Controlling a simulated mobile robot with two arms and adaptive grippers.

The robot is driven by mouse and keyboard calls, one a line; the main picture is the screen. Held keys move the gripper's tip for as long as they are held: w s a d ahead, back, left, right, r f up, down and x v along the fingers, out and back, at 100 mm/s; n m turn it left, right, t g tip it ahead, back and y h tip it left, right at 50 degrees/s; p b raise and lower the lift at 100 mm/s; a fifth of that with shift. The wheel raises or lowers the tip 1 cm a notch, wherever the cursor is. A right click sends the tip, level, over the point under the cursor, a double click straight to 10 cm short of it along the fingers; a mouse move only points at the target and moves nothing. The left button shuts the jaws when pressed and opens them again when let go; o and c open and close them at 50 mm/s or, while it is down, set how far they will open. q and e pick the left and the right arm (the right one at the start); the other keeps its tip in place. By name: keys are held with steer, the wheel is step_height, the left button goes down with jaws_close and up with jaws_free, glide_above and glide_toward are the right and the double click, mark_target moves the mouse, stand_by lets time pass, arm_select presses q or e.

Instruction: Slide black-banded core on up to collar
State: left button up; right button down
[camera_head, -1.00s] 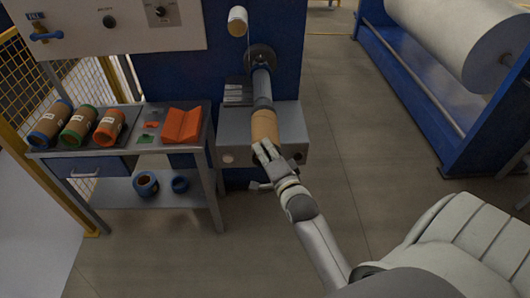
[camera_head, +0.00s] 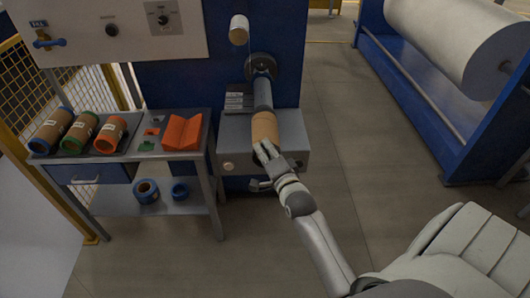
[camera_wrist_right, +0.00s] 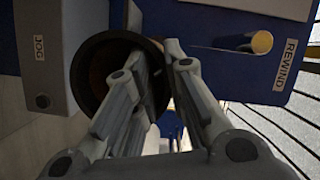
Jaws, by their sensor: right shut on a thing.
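The brown core (camera_head: 264,128) lies in line with the grey shaft (camera_head: 262,94), which sticks out of the machine toward me. Whether the shaft end sits inside the core cannot be told. In the right wrist view the core shows its open near end with a dark rim (camera_wrist_right: 78,85). My right gripper (camera_head: 265,151) is shut on the core's near end; one finger seems to lie at the bore and the other outside the wall. The round dark collar (camera_head: 261,65) is at the shaft's far end, with bare shaft between it and the core. My left gripper is not in view.
A side table (camera_head: 101,156) at left holds blue-, green- and orange-banded cores and an orange V-shaped block (camera_head: 182,132). Blue rings (camera_head: 146,191) lie on its lower shelf. Floor at right is clear up to a big roll (camera_head: 465,40).

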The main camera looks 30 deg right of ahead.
steer(key=shift+w+d+r, duration=0.1)
steer(key=shift+w+d, duration=0.25)
steer(key=shift+w, duration=0.2)
steer(key=shift+w+d, duration=0.35)
steer(key=shift+w, duration=0.2)
steer(key=shift+w+d+b, duration=0.2)
steer(key=shift+w+d, duration=0.25)
steer(key=shift+w, duration=0.3)
steer(key=shift+w+d+b, duration=0.2)
steer(key=shift+w+d, duration=0.25)
steer(key=shift+w, duration=0.3)
steer(key=shift+w+d+b, duration=0.3)
steer(key=shift+w+d, duration=0.2)
steer(key=shift+w, duration=0.25)
steer(key=shift+w+d+b, duration=0.25)
steer(key=shift+w+d, duration=0.2)
steer(key=shift+w, duration=0.3)
steer(key=shift+w+d+b, duration=0.4)
steer(key=shift+w+d, duration=0.05)
steer(key=shift+w, duration=0.3)
steer(key=shift+w+d+b, duration=0.35)
steer(key=shift+w+d, duration=0.1)
steer(key=shift+w, duration=0.3)
